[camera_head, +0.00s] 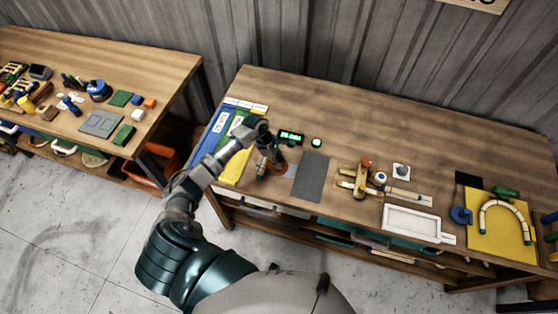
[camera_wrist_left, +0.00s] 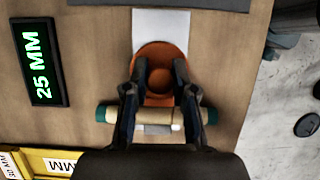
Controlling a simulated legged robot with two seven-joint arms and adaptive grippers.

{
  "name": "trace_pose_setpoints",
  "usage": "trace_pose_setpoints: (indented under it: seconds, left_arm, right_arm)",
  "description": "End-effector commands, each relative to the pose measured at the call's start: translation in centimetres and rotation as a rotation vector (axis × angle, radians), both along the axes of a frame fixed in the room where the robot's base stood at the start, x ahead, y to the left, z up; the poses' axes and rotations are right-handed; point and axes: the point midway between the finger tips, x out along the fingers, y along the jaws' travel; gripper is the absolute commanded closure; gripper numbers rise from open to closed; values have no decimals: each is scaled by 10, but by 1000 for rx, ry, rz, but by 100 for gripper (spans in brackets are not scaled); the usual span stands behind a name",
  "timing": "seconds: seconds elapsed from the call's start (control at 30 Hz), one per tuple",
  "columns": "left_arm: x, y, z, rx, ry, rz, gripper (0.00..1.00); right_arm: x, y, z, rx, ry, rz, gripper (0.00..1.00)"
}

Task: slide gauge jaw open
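My left gripper (camera_head: 272,160) reaches down over the near left part of the middle bench. In the left wrist view, its two dark fingers (camera_wrist_left: 162,78) stand apart, over a round orange piece (camera_wrist_left: 171,48) with a domed centre showing between them. I cannot tell whether they touch it. A tan rod with teal ends (camera_wrist_left: 158,116) lies crosswise behind the fingers, partly hidden. The gauge display (camera_head: 291,137) glows green; it reads 25 MM in the left wrist view (camera_wrist_left: 42,62). The gauge jaw cannot be made out clearly. My right gripper is out of view.
A grey plate (camera_head: 311,177) lies right of the gripper, then wooden clamp parts (camera_head: 361,181), a white tray (camera_head: 412,222) and a yellow board (camera_head: 499,232) with a bent rattan arch. Blue, green and yellow bins (camera_head: 219,139) lie to the left.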

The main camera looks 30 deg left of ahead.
Motion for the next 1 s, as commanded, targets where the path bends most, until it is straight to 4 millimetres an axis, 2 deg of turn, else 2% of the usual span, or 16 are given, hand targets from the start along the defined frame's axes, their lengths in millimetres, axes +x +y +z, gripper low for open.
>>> trace_pose_setpoints:
  seconds: [0.17, 0.43, 0.77, 0.8, 0.87, 1.0]
  left_arm:
    - [2, -3, 0, 1, -3, 0, 100]
    - [12, -43, 0, 0, -5, 0, 100]
    - [14, -49, 2, -4, -6, 1, 100]
    - [14, -49, 2, -4, -6, 1, 65]
    - [13, -49, 2, -3, -5, 1, 50]
    - [12, -49, 2, -1, -3, 1, 49]
  right_arm:
    - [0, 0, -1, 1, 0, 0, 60]
    - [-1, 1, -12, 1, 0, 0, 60]
    - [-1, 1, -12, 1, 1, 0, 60]
    - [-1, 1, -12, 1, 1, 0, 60]
    - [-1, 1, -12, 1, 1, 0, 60]
    - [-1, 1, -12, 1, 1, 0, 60]
